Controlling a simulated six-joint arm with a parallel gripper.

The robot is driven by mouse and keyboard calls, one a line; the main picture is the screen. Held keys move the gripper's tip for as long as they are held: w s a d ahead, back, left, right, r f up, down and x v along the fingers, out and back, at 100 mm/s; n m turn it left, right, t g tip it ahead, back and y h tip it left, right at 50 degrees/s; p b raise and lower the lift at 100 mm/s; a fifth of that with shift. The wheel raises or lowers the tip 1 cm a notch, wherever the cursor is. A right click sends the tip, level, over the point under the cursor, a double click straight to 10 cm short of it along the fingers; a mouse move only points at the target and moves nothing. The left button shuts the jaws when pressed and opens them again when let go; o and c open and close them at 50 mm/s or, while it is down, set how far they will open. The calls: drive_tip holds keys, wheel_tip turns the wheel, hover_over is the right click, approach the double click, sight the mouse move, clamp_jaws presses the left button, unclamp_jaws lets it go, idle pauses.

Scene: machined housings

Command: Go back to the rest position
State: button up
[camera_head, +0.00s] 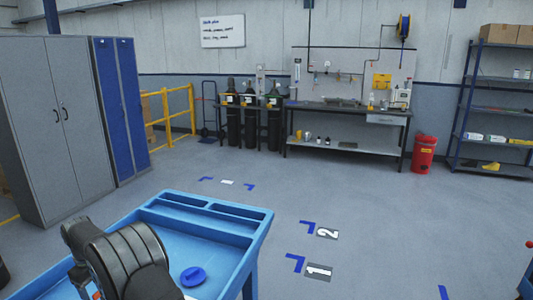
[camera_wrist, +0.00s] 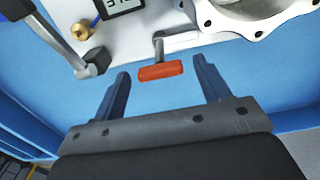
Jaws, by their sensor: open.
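My gripper (camera_wrist: 161,68) is open in the wrist view, its two dark blue-grey fingers spread wide with nothing shut between them. An orange-red handle (camera_wrist: 161,72) on a bent metal rod appears in the gap near the fingertips; whether it touches a finger is hard to tell, but gaps show on both sides. The rod joins a white plate (camera_wrist: 135,45). A metal housing with a bolt-hole flange (camera_wrist: 268,30) is at the upper right. In the head view my gripper is not visible; only my dark arm shows at the lower left.
The plate also bears a grey lever (camera_wrist: 92,63), a brass fitting (camera_wrist: 82,31) and a digital display (camera_wrist: 122,5). In the head view, a blue cart (camera_head: 262,225) holds a blue round part (camera_head: 193,276). Open floor lies right of it; cabinets (camera_head: 60,120) stand left.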

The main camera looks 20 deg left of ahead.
wheel_tip(320, 180, up, 17)
wheel_tip(320, 180, down, 18)
drive_tip(key=shift+r, duration=0.25)
drive_tip(key=shift+r+n, duration=0.2)
drive_tip(key=shift+n, duration=0.2)
wheel_tip(320, 180, up, 17)
wheel_tip(320, 180, down, 15)
drive_tip(key=m+t+y, duration=0.1)
drive_tip(key=m, duration=0.3)
drive_tip(key=m+t+y, duration=0.1)
drive_tip(key=m+t, duration=0.1)
drive_tip(key=m, duration=0.3)
drive_tip(key=shift+w+r, duration=0.1)
drive_tip(key=shift+r, duration=0.1)
drive_tip(key=shift+s+d+f+m+y, duration=0.1)
drive_tip(key=shift+s+f+m+y, duration=0.1)
drive_tip(key=shift+f+m, duration=0.25)
drive_tip(key=shift+s+d+f+m+y, duration=0.1)
drive_tip(key=shift+f+m+y, duration=0.15)
drive_tip(key=shift+f, duration=0.3)
